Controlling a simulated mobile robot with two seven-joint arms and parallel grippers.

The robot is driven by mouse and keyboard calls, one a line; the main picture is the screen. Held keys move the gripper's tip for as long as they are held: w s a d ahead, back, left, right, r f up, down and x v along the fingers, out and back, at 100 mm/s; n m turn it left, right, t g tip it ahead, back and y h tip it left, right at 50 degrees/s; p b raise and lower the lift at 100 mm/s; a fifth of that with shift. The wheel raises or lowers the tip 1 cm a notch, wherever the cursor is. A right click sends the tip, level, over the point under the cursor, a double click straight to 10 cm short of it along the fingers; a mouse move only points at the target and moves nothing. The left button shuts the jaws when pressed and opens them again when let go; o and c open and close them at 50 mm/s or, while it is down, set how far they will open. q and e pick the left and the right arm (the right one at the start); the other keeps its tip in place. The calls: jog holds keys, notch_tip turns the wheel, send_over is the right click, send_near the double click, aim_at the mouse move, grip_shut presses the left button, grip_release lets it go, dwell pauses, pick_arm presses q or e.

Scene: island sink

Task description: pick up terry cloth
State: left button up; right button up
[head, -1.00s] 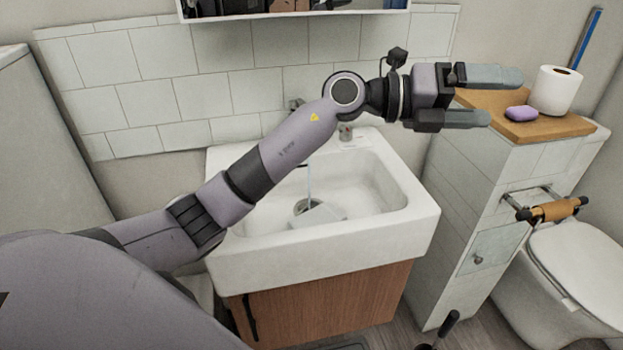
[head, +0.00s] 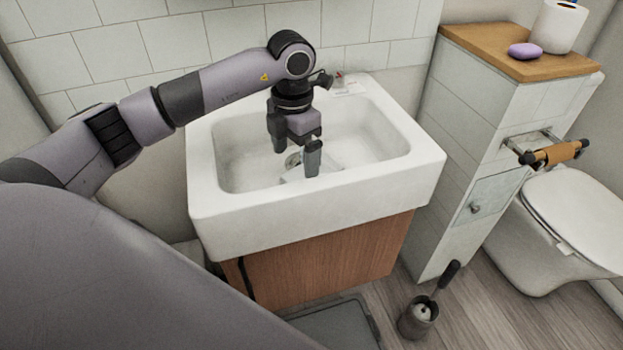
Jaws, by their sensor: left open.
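A pale, flat cloth-like piece (head: 330,167), likely the terry cloth, lies on the bottom of the white sink basin (head: 240,175) near the drain. It is small and partly hidden behind my fingers. My left gripper (head: 295,155) points down over the basin with its two fingers apart and empty. It is above the pale piece, and I cannot tell the exact gap. My right gripper is not in view.
The basin's front rim (head: 320,215) and side walls surround the gripper. A tiled ledge with a wooden top (head: 500,50) stands at right, holding a purple soap (head: 524,50) and a paper roll (head: 558,25). A toilet brush (head: 420,315) stands on the floor.

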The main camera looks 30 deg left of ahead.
aim_at(294, 177)
pick_arm(q)
jog(key=f, duration=0.3)
jog(key=s+f, duration=0.1)
jog(key=f, duration=0.1)
jog(key=shift+f, duration=0.7)
jog(key=shift+c, duration=0.3)
jog(key=shift+d, duration=0.1)
jog(key=c, duration=0.9)
jog(key=shift+o, duration=0.2)
jog(key=shift+r, duration=0.15)
